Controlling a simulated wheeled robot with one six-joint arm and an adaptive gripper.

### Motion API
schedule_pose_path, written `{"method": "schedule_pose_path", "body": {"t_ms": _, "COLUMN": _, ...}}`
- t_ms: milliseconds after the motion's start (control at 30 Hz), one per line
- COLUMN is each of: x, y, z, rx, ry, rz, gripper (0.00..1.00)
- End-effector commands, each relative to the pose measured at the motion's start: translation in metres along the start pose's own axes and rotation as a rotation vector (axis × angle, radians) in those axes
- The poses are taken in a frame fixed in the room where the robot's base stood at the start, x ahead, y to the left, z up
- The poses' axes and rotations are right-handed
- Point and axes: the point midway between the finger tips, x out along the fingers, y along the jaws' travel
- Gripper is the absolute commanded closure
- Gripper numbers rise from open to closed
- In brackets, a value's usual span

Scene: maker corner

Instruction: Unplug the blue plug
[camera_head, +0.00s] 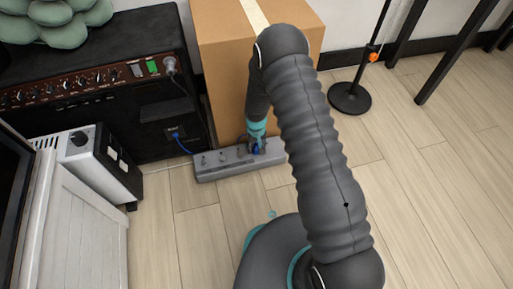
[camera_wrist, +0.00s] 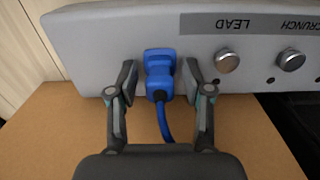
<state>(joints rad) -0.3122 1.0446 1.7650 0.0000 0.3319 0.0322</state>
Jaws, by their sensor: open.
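The blue plug (camera_wrist: 160,64) sits in the grey box (camera_wrist: 110,40), a long unit with knobs, in the wrist view. Its blue cable (camera_wrist: 165,122) runs down from it between my fingers. My gripper (camera_wrist: 160,78) is open, with one finger on each side of the plug and a small gap showing on both sides. In the head view my gripper (camera_head: 257,142) is over the right part of the grey box (camera_head: 215,171), and a little of the blue plug (camera_head: 257,150) shows there, mostly hidden by the fingers.
Two silver knobs, one labelled LEAD (camera_wrist: 228,60), are right of the plug. A cardboard box (camera_head: 225,60) stands right behind the grey box. A black amplifier (camera_head: 95,60) and a white-and-black unit (camera_head: 95,165) stand at left.

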Motion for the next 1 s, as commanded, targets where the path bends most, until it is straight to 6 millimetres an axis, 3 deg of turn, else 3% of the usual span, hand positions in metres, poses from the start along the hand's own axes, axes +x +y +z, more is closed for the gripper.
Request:
{"method": "schedule_pose_path", "body": {"t_ms": 967, "x": 0.0, "y": 0.0001, "z": 0.0001, "rx": 0.0, "ry": 0.0, "rz": 0.0, "gripper": 0.5}}
{"method": "schedule_pose_path", "body": {"t_ms": 1000, "x": 0.0, "y": 0.0001, "z": 0.0001, "rx": 0.0, "ry": 0.0, "rz": 0.0, "gripper": 0.57}}
